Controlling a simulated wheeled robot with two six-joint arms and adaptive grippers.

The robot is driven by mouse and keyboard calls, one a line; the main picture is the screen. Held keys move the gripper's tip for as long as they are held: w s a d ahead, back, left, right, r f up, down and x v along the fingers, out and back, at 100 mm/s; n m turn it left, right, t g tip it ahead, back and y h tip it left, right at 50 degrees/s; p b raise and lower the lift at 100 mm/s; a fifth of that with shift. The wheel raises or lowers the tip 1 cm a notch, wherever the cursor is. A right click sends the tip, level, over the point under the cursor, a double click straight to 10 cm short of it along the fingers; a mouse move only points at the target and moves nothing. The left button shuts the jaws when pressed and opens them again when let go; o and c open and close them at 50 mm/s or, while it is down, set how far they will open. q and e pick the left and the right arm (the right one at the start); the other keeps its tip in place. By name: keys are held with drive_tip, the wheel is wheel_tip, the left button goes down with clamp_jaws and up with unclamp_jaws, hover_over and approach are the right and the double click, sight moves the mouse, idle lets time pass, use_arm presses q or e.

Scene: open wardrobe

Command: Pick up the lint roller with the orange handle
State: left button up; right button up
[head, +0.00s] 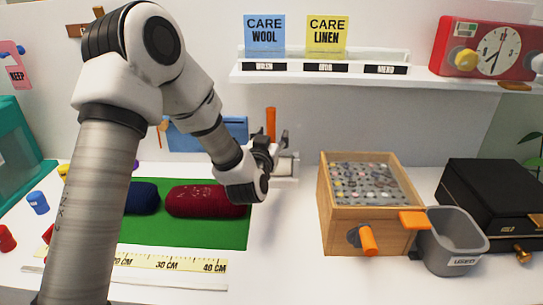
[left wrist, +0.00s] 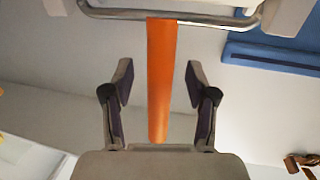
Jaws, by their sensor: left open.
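The lint roller shows its orange handle (head: 271,122) standing upright in the head view, just behind my left gripper (head: 282,140). In the left wrist view the orange handle (left wrist: 161,75) runs between the two open fingers of my left gripper (left wrist: 160,88), with a gap on both sides. A metal frame and pale roller (left wrist: 190,14) cross the top of that view. In the head view the arm and gripper hide part of the roller. My right gripper is not in view.
A wooden box (head: 325,212) of buttons stands to the right, beside a grey bin (head: 455,235) and a black case (head: 505,190). A green mat (head: 225,232) with dark rolls and a yellow ruler (head: 170,264) lie below the arm. A white shelf (head: 310,75) runs above.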

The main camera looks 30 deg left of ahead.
use_arm(q)
drive_tip(key=shift+s+r, duration=0.1)
drive_tip(key=shift+s+d, duration=0.1)
drive_tip(key=shift+c, duration=1.1)
clamp_jaws()
